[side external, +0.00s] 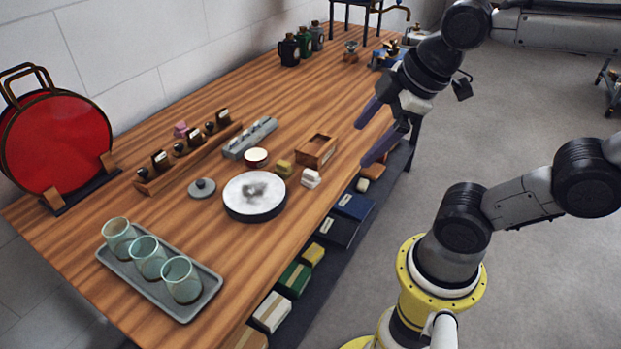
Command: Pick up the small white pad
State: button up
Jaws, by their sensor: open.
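The small white pad is most likely the small white block (311,178) near the front edge of the wooden table, just right of a round dish. It seems to lie flat on the wood, apart from its neighbours. My gripper (368,137) is to its upper right in the side view, above the table's front edge. Its two purple fingers are spread apart with nothing between them. My gripper does not touch the block or the table.
Around the block are a round white-topped dish (254,192), a small yellow-green block (283,168) and a wooden box (316,150). A grey tray (203,305) with three glasses stands at the front left. A red round disc (57,143) stands far left. Boxes fill a shelf below.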

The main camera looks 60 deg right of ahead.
jog(key=w+d+r+n+g, duration=0.1)
jog(key=w+d+n+g, duration=0.1)
jog(key=w+n, duration=0.4)
jog(key=n+g, duration=0.4)
send_over(311, 172)
notch_tip(311, 172, down, 10)
notch_tip(311, 172, down, 8)
jog(key=shift+s+a+r, duration=0.1)
jog(key=shift+r, duration=0.05)
jog(key=shift+f, duration=2.8)
grip_shut()
jog(key=shift+r, duration=0.1)
